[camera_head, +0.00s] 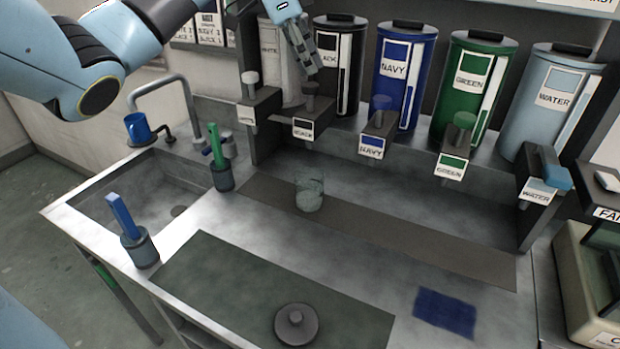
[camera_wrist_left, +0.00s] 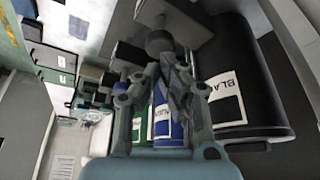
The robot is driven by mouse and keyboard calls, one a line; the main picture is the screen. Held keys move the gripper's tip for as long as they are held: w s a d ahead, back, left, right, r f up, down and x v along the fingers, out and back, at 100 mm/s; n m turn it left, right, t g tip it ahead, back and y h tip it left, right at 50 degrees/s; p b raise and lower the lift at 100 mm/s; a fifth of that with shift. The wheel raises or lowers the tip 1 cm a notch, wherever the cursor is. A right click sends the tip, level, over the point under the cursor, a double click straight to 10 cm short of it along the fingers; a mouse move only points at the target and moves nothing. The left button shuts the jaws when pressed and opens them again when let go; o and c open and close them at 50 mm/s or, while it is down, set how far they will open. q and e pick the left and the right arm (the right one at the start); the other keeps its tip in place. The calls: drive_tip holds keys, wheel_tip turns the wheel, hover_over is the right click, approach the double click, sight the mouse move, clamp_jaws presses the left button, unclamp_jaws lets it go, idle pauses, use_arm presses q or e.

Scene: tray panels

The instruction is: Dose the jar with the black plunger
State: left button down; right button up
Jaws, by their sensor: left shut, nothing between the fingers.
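The clear glass jar (camera_head: 309,189) stands on the dark strip beneath the black dispenser's nozzle; it looks empty, but I cannot be sure. The black plunger (camera_head: 311,89) tops the dispenser block with the black label (camera_head: 303,129), in front of the black canister (camera_head: 345,85). My left gripper (camera_head: 309,69) is shut and empty, fingers pointing down just above the plunger; I cannot tell whether they touch it. In the left wrist view the closed fingers (camera_wrist_left: 168,72) are close to a dark round knob (camera_wrist_left: 160,41), with the black canister (camera_wrist_left: 240,85) beside them. My right gripper is not in view.
White (camera_head: 250,78), navy (camera_head: 380,104) and green (camera_head: 464,121) plungers and a light-blue water lever (camera_head: 551,167) flank the black one. Left are a sink (camera_head: 150,185) and brush holders. A grey lid (camera_head: 296,324) lies on the mat (camera_head: 230,290); a blue cloth (camera_head: 445,312) lies right.

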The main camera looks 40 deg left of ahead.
sight(308, 84)
use_arm(q)
drive_tip(key=shift+f, duration=0.2)
idle(0.6)
drive_tip(key=shift+f, duration=0.6)
drive_tip(key=shift+f+b, duration=0.5)
drive_tip(key=shift+f, duration=0.95)
wheel_tip(308, 84, up, 4)
drive_tip(key=p, duration=0.5)
drive_tip(key=shift+r, duration=0.25)
